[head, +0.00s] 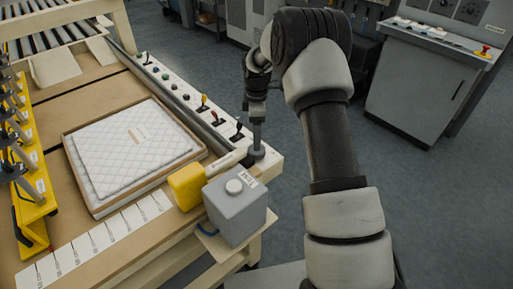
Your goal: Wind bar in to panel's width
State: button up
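The white quilted panel (133,145) lies flat in a shallow brown-edged tray (190,128) on the bench. A yellow bar (38,205) carrying several dark upright spindles stands along the left side, apart from the panel. My gripper (257,118) points down at the bench's right corner, over a grey upright post with a dark round foot (257,154). The fingertips are small and dark, so I cannot tell whether they are closed on the post. A pale rod (226,160) runs from near that foot toward a yellow block (187,186).
A grey box with a round white knob, labelled TEST (236,205), stands at the bench's near right corner. A control strip (185,95) with buttons and levers runs along the right edge. White marked cards (105,235) line the front. Grey cabinets (430,85) stand behind; the floor right is clear.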

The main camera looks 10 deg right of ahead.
notch_tip(320, 180, down, 7)
dwell(0.3)
jog(key=c, duration=1.1)
jog(key=shift+o, duration=0.2)
jog(key=shift+m+b, duration=0.3)
jog(key=shift+m, duration=0.1)
